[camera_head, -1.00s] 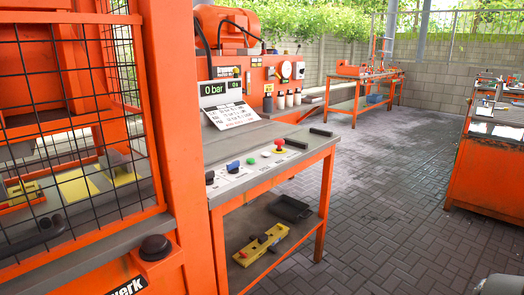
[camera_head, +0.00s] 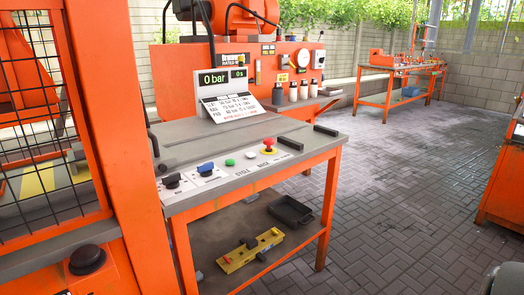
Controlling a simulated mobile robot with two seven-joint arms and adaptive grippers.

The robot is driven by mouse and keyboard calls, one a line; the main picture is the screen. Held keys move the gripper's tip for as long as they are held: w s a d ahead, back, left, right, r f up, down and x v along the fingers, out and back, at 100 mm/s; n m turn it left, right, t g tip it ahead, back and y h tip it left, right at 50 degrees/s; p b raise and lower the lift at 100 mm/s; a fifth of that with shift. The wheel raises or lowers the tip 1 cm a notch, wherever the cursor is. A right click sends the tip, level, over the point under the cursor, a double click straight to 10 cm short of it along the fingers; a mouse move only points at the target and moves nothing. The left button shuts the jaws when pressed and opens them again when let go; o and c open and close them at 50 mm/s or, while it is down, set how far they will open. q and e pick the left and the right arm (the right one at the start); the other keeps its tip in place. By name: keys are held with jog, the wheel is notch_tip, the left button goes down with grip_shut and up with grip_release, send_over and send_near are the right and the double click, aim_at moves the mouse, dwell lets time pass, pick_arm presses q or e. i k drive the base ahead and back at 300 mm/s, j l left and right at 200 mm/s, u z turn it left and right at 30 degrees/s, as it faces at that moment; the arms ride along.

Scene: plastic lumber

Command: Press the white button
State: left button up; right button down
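The white button (camera_head: 250,154) is a small round button on the white control strip (camera_head: 216,179) along the front of the orange bench's grey top. It sits between a green button (camera_head: 230,162) to its left and a red mushroom button on a yellow base (camera_head: 268,146) to its right. Nothing covers it. Further left on the strip are a blue knob (camera_head: 205,169) and a black knob (camera_head: 171,181). Neither of my grippers shows in the view. A grey rounded part at the bottom right corner looks like part of my own arm.
An orange machine post and mesh cage (camera_head: 42,140) stand close on the left. A display reading 0 bar (camera_head: 213,79) stands behind the strip. The bench's lower shelf (camera_head: 215,238) holds a yellow tool and a black tray. Paved floor (camera_head: 400,200) is open to the right.

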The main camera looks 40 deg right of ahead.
aim_at(251, 155)
jog(key=k+l, duration=0.1)
jog(key=l, duration=1.65)
